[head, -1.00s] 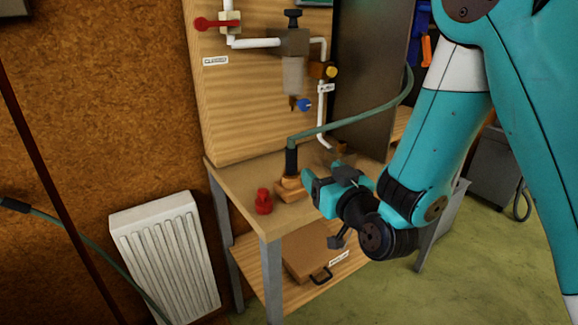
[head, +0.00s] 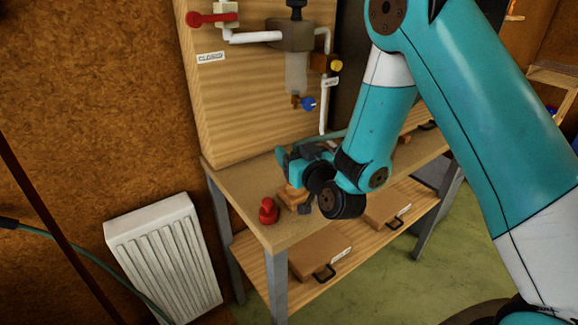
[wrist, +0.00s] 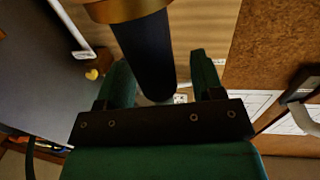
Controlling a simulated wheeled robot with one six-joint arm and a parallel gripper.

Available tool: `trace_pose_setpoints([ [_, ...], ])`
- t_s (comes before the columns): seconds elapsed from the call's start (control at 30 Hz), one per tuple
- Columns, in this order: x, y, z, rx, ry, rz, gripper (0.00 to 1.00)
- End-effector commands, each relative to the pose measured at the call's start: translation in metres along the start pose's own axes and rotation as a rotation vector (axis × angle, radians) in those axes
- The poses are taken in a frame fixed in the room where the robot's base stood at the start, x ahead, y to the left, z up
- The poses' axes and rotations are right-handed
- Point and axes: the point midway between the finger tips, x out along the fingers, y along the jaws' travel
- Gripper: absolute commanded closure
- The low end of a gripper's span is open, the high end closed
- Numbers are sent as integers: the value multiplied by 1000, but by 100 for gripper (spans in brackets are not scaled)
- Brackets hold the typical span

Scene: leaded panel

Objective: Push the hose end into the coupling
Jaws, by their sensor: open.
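The hose end is a dark sleeve (wrist: 148,55) standing in the wrist view between the two fingers of my gripper (wrist: 163,75). The fingers are open, with a gap visible at the right finger; contact on the left is unclear. A brass-coloured piece (wrist: 125,8) meets the sleeve at the picture's top. In the head view my gripper (head: 284,162) is at the wooden block (head: 291,194) on the bench and hides the hose end. I cannot tell for sure which fitting is the coupling.
A red fitting (head: 268,211) stands on the bench (head: 235,188) just left of the block. The upright panel behind carries white pipes (head: 255,37), a filter bowl (head: 297,72), a blue knob (head: 308,103) and a red lever (head: 207,19). A radiator (head: 160,255) stands left.

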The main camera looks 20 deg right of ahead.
Motion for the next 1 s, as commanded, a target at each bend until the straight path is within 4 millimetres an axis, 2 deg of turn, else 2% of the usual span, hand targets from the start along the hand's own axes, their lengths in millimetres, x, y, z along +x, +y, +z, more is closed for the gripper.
trace_pose_setpoints([
  [0.27,5,1,0,-1,0,3,39],
  [0.3,5,1,0,0,0,2,41],
  [0.57,5,0,0,0,0,1,100],
  [0.87,5,0,-2,0,1,2,100],
  [1.0,5,1,-10,-1,2,3,100],
])
